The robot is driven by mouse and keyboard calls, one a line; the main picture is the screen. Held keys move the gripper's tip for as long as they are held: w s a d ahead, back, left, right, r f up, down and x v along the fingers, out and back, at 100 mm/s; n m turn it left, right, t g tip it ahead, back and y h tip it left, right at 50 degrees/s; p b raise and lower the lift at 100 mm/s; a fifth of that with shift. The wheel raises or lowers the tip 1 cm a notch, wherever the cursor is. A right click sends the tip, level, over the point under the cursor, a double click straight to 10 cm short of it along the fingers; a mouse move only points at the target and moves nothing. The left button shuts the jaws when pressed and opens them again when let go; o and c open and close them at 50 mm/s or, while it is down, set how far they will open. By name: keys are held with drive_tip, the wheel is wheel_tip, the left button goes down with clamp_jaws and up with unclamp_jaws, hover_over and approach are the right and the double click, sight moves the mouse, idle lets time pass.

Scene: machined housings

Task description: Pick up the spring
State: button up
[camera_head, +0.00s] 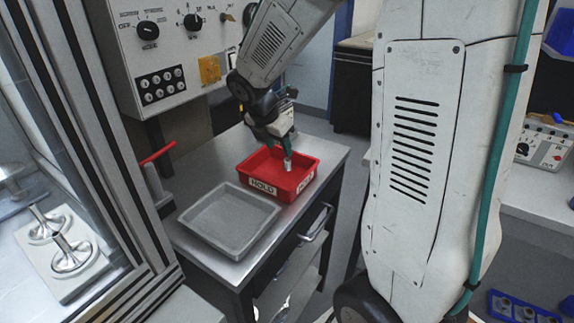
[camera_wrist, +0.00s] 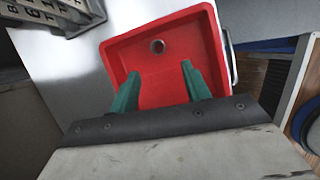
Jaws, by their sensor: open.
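A small round metallic piece, seen end-on as a ring and likely the spring (camera_wrist: 157,46), is inside the red bin (camera_wrist: 120,52) near its far wall in the wrist view. In the head view a short silver piece (camera_head: 287,164) shows just below my fingers, in the red bin marked HOLD (camera_head: 262,187). My gripper (camera_wrist: 160,72) has two green fingers spread apart over the bin with nothing between them. In the wrist view the ring lies ahead of the fingertips, midway between them. The head view does not show clearly whether the fingers touch it.
An empty grey tray (camera_head: 229,222) sits beside the red bin on the metal cart top (camera_head: 323,158). A control panel (camera_head: 170,55) stands behind on the left, with a red-handled lever (camera_head: 158,152) below it. A glazed cabinet is at far left. The bin walls surround the piece.

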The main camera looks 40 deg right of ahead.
sight(286, 170)
drive_tip(key=shift+n, duration=0.3)
drive_tip(key=x, duration=0.8)
drive_tip(key=shift+w+d, duration=0.15)
drive_tip(key=shift+d, duration=0.15)
clamp_jaws()
